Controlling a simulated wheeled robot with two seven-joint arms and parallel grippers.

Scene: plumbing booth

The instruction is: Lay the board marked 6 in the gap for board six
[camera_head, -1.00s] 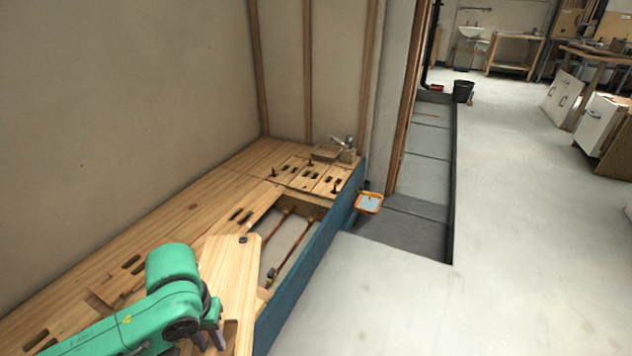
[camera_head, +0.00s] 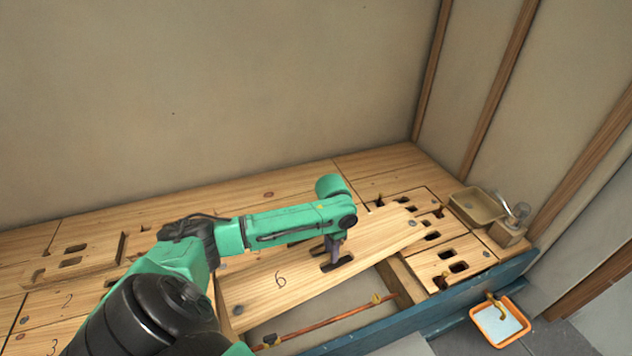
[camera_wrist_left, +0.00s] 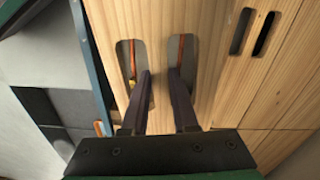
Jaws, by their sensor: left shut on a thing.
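The board marked 6 (camera_head: 281,281) is a pale wooden plank with two slots near its middle. My left gripper (camera_head: 333,262) is shut on it, with its fingers down in the two slots. In the left wrist view the fingers (camera_wrist_left: 160,88) reach into the slots of the board (camera_wrist_left: 205,50). The board lies slantwise over the floor opening (camera_head: 345,310), where a copper pipe shows in front of it. Its right end rests over or just above the neighbouring boards; I cannot tell whether it touches. My right gripper is not in view.
Boards marked 2 (camera_head: 67,301) and 3 (camera_head: 54,345) lie at the left. Slotted boards (camera_head: 450,262) lie at the right. A tan tray (camera_head: 477,206) sits at the far corner. A blue edge beam (camera_head: 400,320) borders the front, with an orange tray (camera_head: 500,322) beyond it.

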